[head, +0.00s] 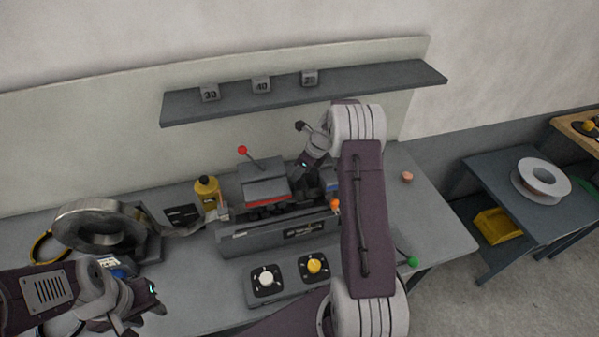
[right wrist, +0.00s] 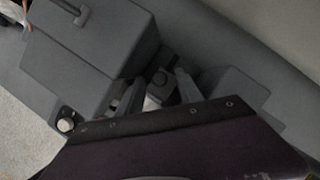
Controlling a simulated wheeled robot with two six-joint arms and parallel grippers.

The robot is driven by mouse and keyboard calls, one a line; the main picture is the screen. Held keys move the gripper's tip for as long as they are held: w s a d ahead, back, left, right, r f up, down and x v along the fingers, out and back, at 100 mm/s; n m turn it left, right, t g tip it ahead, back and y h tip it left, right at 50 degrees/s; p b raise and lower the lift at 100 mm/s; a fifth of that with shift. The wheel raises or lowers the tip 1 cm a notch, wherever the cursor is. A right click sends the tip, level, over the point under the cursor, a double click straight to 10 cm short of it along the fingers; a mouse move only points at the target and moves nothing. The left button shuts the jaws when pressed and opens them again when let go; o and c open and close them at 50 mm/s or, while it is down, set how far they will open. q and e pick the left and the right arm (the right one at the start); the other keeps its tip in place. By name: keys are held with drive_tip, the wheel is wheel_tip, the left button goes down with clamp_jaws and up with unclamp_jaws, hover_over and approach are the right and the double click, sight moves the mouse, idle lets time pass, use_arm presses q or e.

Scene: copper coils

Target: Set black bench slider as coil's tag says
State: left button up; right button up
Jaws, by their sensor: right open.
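A shelf (head: 300,92) holds blocks marked 30, 40 and 20. The bench's right end is mostly clear.

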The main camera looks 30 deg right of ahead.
drive_tip(key=b+v, duration=0.1)
drive_tip(key=v, duration=0.7)
drive_tip(key=shift+r, duration=0.1)
drive_tip(key=shift+s, duration=0.1)
